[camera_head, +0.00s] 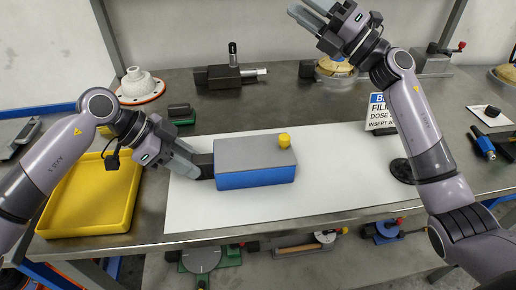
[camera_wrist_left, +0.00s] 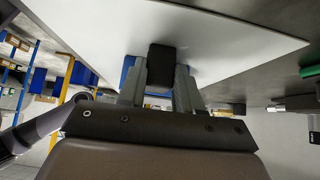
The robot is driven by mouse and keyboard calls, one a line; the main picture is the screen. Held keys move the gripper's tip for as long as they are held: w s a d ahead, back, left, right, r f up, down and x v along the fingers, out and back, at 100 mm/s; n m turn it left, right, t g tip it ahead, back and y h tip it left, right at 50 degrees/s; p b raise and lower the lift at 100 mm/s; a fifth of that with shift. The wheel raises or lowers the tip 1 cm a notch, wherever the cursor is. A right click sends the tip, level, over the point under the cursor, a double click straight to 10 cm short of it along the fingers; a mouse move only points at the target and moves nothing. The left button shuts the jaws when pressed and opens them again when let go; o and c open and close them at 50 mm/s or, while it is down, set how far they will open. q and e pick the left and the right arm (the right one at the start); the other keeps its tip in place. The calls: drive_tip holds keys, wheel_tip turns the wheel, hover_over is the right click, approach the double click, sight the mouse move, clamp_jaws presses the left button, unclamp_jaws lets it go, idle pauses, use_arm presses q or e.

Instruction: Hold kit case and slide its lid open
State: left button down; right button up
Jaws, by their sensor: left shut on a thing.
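The kit case (camera_head: 256,179) is a blue box lying on a white mat (camera_head: 330,190). Its flat grey lid (camera_head: 243,151) covers the top, with a yellow knob (camera_head: 284,140) near the right end. A dark handle (camera_head: 205,165) sticks out of the case's left end. My left gripper (camera_head: 192,166) is shut on this handle; the left wrist view shows the dark block (camera_wrist_left: 161,62) between its two fingers. My right gripper (camera_head: 318,12) is raised at the top, well away from the case. Its fingers appear close together, and I cannot tell whether they are apart.
A yellow tray (camera_head: 88,229) stands left of the mat. A white flanged part (camera_head: 139,87) and a dark clamp-like tool (camera_head: 230,75) stand behind. A labelled sign (camera_head: 379,112) and a dark disc (camera_head: 401,171) are at the right. The mat right of the case is clear.

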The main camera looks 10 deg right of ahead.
drive_tip(key=s+a+f+n+g+h, duration=0.2)
drive_tip(key=s+a+n+g, duration=0.4)
drive_tip(key=a, duration=0.4)
drive_tip(key=s+a+f+n+g+h, duration=0.2)
drive_tip(key=s+a+n+g, duration=0.2)
drive_tip(key=a+n+g, duration=0.45)
drive_tip(key=n+h, duration=0.3)
drive_tip(key=h, duration=1.1)
hover_over(286, 136)
drive_tip(key=shift+m, duration=0.25)
drive_tip(key=f, duration=0.9)
drive_tip(key=shift+a+f, duration=0.15)
drive_tip(key=shift+a, duration=0.15)
drive_tip(key=shift+d+f, duration=0.2)
drive_tip(key=shift+f, duration=3.3)
drive_tip(key=shift+c, duration=0.3)
clamp_jaws()
